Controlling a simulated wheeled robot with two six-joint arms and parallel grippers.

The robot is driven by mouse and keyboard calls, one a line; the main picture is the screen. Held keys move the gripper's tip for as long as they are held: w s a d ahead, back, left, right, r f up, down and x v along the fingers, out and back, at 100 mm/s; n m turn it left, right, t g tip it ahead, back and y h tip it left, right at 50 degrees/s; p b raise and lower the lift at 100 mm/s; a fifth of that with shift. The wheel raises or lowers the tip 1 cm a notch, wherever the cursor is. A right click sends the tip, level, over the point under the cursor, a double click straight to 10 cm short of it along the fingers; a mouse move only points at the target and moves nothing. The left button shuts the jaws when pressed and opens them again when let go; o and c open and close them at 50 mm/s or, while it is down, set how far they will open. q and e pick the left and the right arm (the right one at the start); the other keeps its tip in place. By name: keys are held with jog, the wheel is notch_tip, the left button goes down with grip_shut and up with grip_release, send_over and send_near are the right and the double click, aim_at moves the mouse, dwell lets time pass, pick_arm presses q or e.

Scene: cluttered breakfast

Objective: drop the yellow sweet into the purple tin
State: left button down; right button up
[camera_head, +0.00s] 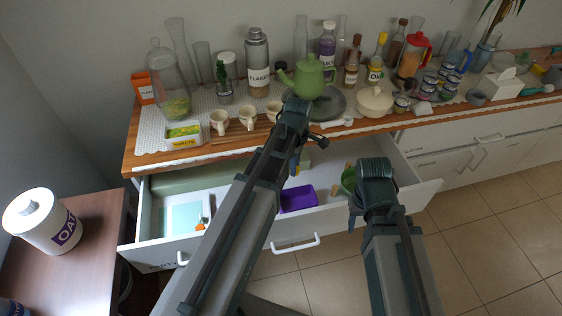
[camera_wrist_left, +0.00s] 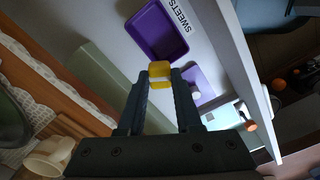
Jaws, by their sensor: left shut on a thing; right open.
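The yellow sweet (camera_wrist_left: 160,72), with a pale band, is between the fingertips of my left gripper (camera_wrist_left: 160,84), which is shut on it. The purple tin (camera_wrist_left: 157,32) is an open-topped box just beyond the sweet in the left wrist view. In the head view the purple tin (camera_head: 298,199) lies in the open drawer, below my left gripper. My left fingers are mostly hidden behind my arm there. My right gripper (camera_head: 355,205) is open and empty over the right part of the drawer; its fingers are partly hidden.
The open drawer (camera_head: 250,222) also holds a teal tray (camera_head: 181,219) at left and a long green thing (camera_head: 205,177) at the back. A second purple thing (camera_wrist_left: 205,81) is beside the tin. Cups, bottles and a green teapot (camera_head: 309,78) crowd the counter above.

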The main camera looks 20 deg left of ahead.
pick_arm(q)
jog(key=shift+w+d+r, duration=0.1)
jog(key=shift+d+r, duration=0.05)
jog(key=shift+d, duration=0.3)
jog(key=shift+w+d+r, duration=0.1)
jog(key=shift+d, duration=0.35)
jog(key=shift+f, duration=0.2)
jog(key=b, duration=2)
send_near(297, 207)
notch_tip(297, 207, down, 5)
jog(key=shift+f, duration=0.1)
jog(key=shift+f+b, duration=0.5)
jog(key=shift+b, duration=0.1)
jog(key=c, duration=0.5)
grip_release()
jog(key=shift+r, duration=0.1)
notch_tip(297, 207, up, 14)
jog(key=p, duration=1.4)
